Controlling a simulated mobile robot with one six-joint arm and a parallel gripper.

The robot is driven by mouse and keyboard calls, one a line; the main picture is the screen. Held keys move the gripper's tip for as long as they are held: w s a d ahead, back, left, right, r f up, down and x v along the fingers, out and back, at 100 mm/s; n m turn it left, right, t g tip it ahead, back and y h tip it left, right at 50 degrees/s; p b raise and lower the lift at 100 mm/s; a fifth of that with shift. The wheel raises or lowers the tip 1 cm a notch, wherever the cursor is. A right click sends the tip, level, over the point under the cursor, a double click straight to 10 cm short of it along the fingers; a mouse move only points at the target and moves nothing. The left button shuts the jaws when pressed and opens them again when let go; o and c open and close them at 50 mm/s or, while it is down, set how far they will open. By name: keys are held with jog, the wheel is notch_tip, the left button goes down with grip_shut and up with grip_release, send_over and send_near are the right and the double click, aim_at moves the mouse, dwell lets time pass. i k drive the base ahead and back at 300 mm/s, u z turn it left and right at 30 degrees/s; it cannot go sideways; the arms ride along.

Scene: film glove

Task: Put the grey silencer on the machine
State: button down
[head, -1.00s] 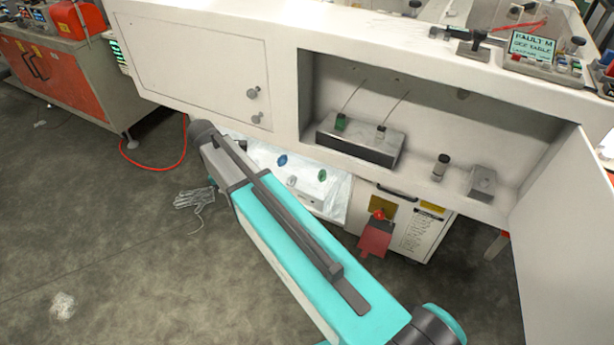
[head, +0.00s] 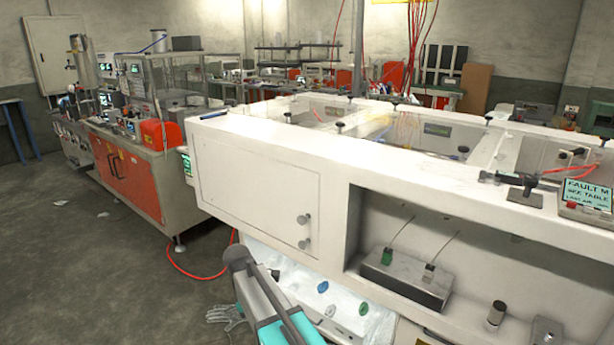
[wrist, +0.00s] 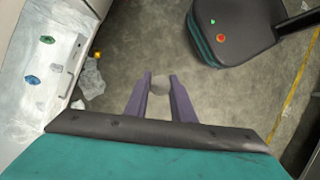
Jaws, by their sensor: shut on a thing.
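In the wrist view, my gripper's two purple fingers (wrist: 160,80) are closed on a small rounded grey thing (wrist: 160,86), which looks like the grey silencer. The fingers hold it above the grey concrete floor, and most of it is hidden between them. In the head view, the white machine (head: 270,175) stands in the middle. Its open bay holds a grey metal block (head: 405,280) with a green fitting (head: 387,256) and a paler fitting (head: 429,270), each with a thin wire. My gripper does not show in the head view; only my arm does, at the bottom.
A dark-topped cylinder (head: 495,315) and a small grey block (head: 545,333) stand in the bay, right of the metal block. Clear sheeting (head: 300,280) with blue and green ovals lies below the machine. A glove (head: 225,316) and red hose (head: 190,272) lie on the floor.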

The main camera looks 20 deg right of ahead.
aim_at(292, 136)
jog(key=u, duration=1.85)
jog(key=i, duration=1.6)
jog(key=z, duration=0.3)
jog(key=i, duration=0.6)
jog(key=z, duration=0.8)
jog(key=i, duration=0.4)
jog(key=z, duration=0.15)
